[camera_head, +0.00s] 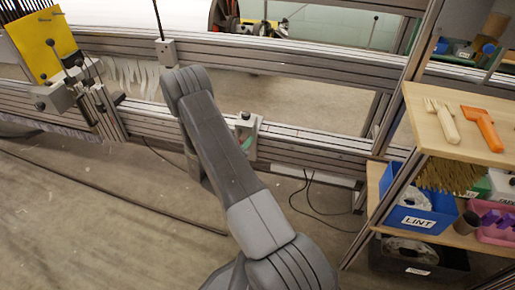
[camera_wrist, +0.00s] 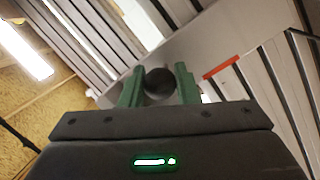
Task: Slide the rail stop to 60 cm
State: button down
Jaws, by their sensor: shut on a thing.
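The rail stop (camera_head: 246,123) is a light grey block on the lower aluminium rail (camera_head: 310,143), right of my arm in the head view. In the wrist view its broad grey body (camera_wrist: 215,38) crosses the upper middle, with a red strip (camera_wrist: 221,67) at its edge. My gripper (camera_wrist: 158,76) has its two green fingers on either side of a dark round knob (camera_wrist: 159,86) and is shut on it. In the head view only a bit of green finger (camera_head: 247,145) shows beside the stop; my arm hides the rest. I cannot read any scale on the rail.
A carriage with a yellow card (camera_head: 40,42) sits on the rails at left. A grey block with a rod (camera_head: 166,50) is on the upper rail. A shelf (camera_head: 455,140) with tools and a blue LINT bin (camera_head: 415,208) stands at right. Cables lie on the floor.

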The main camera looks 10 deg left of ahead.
jog(key=a+b, duration=0.2)
jog(key=a, duration=1.6)
jog(key=shift+w+a, duration=0.3)
jog(key=shift+a, duration=0.05)
jog(key=c, duration=1.1)
grip_release()
jog(key=p+v, duration=0.3)
jog(key=v, duration=1.1)
jog(key=shift+w+p, duration=0.1)
jog(key=shift+p, duration=0.2)
jog(key=shift+w, duration=0.15)
